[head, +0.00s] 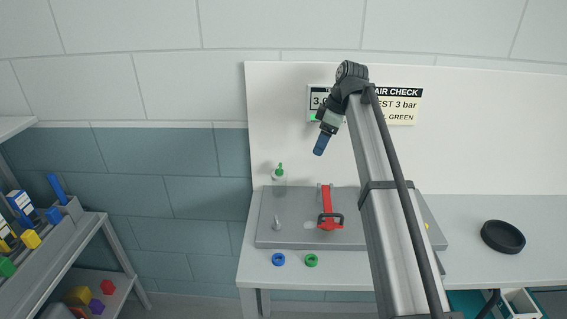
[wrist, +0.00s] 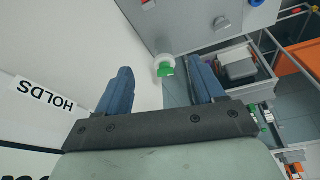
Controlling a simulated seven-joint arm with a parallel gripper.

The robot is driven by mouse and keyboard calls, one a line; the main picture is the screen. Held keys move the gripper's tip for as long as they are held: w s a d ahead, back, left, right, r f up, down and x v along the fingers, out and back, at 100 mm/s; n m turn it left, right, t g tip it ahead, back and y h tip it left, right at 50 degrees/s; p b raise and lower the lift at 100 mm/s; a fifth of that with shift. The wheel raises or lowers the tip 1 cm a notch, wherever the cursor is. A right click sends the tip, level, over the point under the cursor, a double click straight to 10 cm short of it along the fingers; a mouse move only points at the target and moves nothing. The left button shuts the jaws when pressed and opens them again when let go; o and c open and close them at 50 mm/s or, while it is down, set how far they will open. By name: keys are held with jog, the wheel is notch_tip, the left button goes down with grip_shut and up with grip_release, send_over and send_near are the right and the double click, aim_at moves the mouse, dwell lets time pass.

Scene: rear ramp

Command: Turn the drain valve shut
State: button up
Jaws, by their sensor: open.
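I cannot tell for sure which part is the drain valve. A small light-grey fitting (head: 277,223) stands at the left of the grey base plate (head: 262,238) on the bench. My gripper (head: 319,145) is raised in front of the white back board, above and apart from these parts. In the wrist view its blue fingers (wrist: 160,67) are spread apart with nothing held. A green-topped clear bottle (wrist: 165,66) shows between them, farther off. A grey fitting (wrist: 222,24) on the plate shows beyond.
The green-topped bottle (head: 280,175) stands at the plate's back left. Blue (head: 278,259) and green (head: 311,260) rings lie at the front edge. A black round dish (head: 503,237) is at right. A shelf with coloured blocks (head: 30,238) stands left. My arm hides the plate's right part.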

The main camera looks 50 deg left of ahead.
send_near(279, 166)
jog(key=shift+g+y, duration=0.3)
jog(key=shift+g, duration=0.1)
jog(key=x, duration=0.5)
jog(key=w+x, duration=0.1)
jog(key=x, duration=0.2)
jog(key=shift+f, duration=0.35)
jog(key=shift+c, duration=0.3)
jog(key=c, duration=1)
jog(key=shift+s+d, duration=0.1)
